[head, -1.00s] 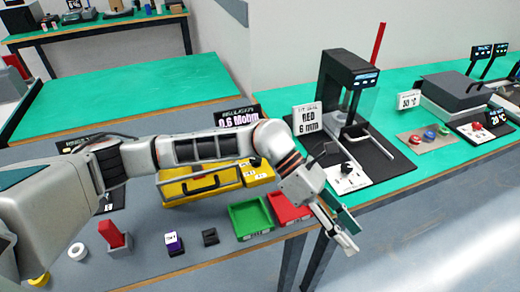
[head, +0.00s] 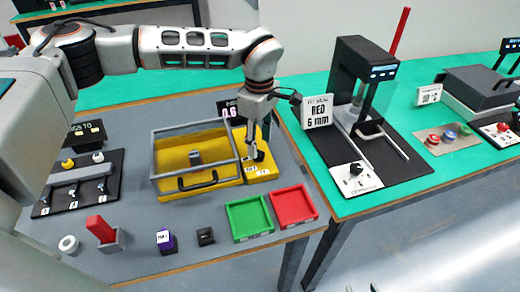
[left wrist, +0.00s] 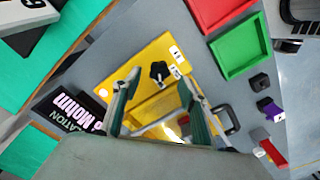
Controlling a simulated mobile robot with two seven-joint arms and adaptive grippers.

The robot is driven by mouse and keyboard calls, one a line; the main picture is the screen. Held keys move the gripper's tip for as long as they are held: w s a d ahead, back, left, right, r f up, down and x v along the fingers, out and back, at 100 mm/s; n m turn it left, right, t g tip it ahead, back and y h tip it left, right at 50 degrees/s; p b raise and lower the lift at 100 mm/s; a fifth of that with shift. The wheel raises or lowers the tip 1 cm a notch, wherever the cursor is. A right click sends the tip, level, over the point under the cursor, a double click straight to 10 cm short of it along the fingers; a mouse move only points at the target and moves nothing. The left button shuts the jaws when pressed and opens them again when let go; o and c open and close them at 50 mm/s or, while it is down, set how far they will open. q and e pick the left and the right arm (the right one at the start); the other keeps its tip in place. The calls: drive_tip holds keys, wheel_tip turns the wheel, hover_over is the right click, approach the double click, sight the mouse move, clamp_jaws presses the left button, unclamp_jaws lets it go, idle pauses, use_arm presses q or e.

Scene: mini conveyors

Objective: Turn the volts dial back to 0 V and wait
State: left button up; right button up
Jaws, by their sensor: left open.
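The volts dial is a black lobed knob (left wrist: 159,72) on the yellow panel (left wrist: 112,84) of the yellow tester. In the head view the knob (head: 258,154) is partly covered by my left gripper (head: 251,148). White labels (left wrist: 176,52) stand beside the knob, too small to read. In the left wrist view my left gripper (left wrist: 161,80) is open, with its two fingers apart and the knob between and just beyond their tips. I cannot tell whether they touch it. My right gripper is not in view.
A clear-lidded box (head: 170,186) on a yellow base adjoins the panel. A green tray (head: 262,233) and a red tray (head: 311,213) lie in front. A sign reading 0.6 Mohm (left wrist: 72,108) stands behind. A press-like machine (head: 344,70) stands to the right.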

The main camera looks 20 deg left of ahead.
sight(260, 155)
use_arm(q)
drive_tip(key=shift+f, duration=1.95)
drive_tip(key=c, duration=1.1)
